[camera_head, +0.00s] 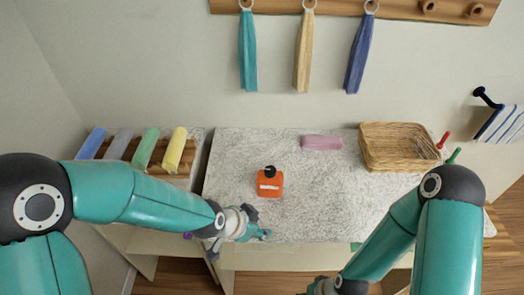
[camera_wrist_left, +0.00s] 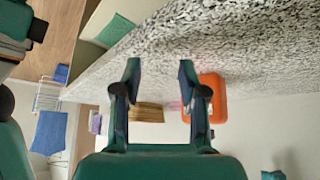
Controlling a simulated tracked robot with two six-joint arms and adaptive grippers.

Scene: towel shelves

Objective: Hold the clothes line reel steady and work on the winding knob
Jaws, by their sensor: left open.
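The orange clothes line reel (camera_head: 269,187) sits on the speckled counter, left of its middle. It has a white band, and its black winding knob (camera_head: 270,171) is on the far side in the head view. My left gripper (camera_head: 259,222) is open and empty at the counter's front edge, just in front of the reel and apart from it. In the left wrist view the open fingers (camera_wrist_left: 160,66) have nothing between them, and the orange reel (camera_wrist_left: 214,94) shows beside the right finger, partly hidden by it. My right gripper (camera_head: 318,287) is partly cut off at the bottom edge; its fingers are unclear.
A pink folded towel (camera_head: 322,142) and a wicker basket (camera_head: 375,165) are at the back of the counter (camera_head: 320,205). Rolled towels (camera_head: 146,148) lie on a rack at left. Towels hang from a wall rail (camera_head: 330,8). The counter right of the reel is clear.

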